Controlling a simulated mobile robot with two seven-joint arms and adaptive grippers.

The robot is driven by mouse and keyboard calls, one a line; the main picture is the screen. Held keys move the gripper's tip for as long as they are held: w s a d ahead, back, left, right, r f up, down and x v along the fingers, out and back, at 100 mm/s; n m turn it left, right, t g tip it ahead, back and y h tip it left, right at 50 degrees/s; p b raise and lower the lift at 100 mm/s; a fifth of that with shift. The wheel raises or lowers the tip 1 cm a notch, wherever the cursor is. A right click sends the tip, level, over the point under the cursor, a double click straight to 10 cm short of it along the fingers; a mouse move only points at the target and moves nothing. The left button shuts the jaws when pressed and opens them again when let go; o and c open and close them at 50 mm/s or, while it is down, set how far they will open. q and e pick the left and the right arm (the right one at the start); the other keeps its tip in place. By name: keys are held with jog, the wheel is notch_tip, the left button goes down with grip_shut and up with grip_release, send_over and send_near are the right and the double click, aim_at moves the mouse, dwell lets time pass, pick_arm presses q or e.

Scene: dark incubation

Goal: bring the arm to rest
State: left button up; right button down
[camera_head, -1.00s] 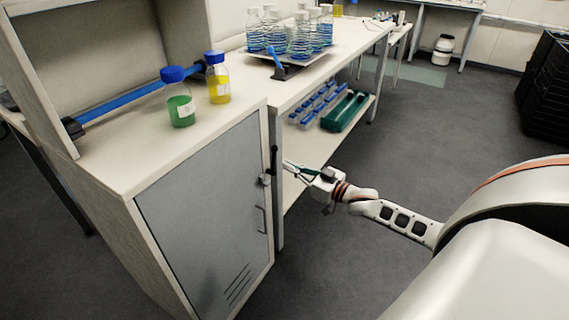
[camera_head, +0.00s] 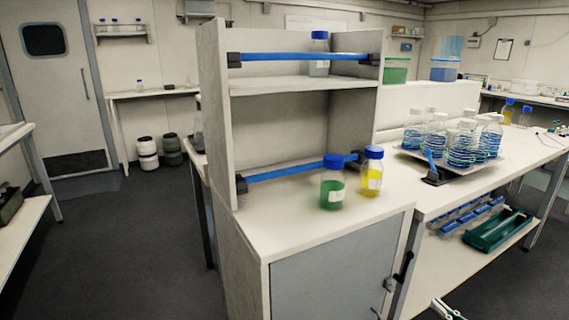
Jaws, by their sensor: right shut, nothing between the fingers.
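Only a small part of my right gripper (camera_head: 440,304) shows, at the bottom edge of the head view, right of the grey cabinet door (camera_head: 325,282) and in front of the bench's lower shelf. It is shut with nothing held. The rest of the right arm is out of frame. My left gripper is not in view.
A bottle with green liquid (camera_head: 332,190) and one with yellow liquid (camera_head: 371,178) stand on the cabinet top. A tray (camera_head: 407,153) of blue-liquid flasks stands on the bench. A green rack (camera_head: 497,230) sits on the lower shelf. The floor at left is clear.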

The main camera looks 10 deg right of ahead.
pick_arm(q)
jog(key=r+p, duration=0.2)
jog(key=p, duration=0.1)
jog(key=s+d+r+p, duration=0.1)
jog(key=p, duration=0.1)
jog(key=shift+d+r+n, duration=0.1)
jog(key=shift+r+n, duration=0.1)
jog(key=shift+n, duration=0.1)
pick_arm(e)
jog(key=s+a+f+g, duration=0.3)
jog(key=s+a+f, duration=0.2)
jog(key=s+a, duration=0.6)
jog(key=s+a+f+n+g+h, duration=0.1)
jog(key=s+a+f+g, duration=0.2)
jog(key=s+a, duration=0.9)
jog(key=a+f, duration=0.3)
jog(key=a, duration=0.1)
jog(key=shift+s+a+f+n+h, duration=0.2)
jog(key=shift+s+a+n+h, duration=0.05)
jog(key=shift+a+n+h, duration=0.05)
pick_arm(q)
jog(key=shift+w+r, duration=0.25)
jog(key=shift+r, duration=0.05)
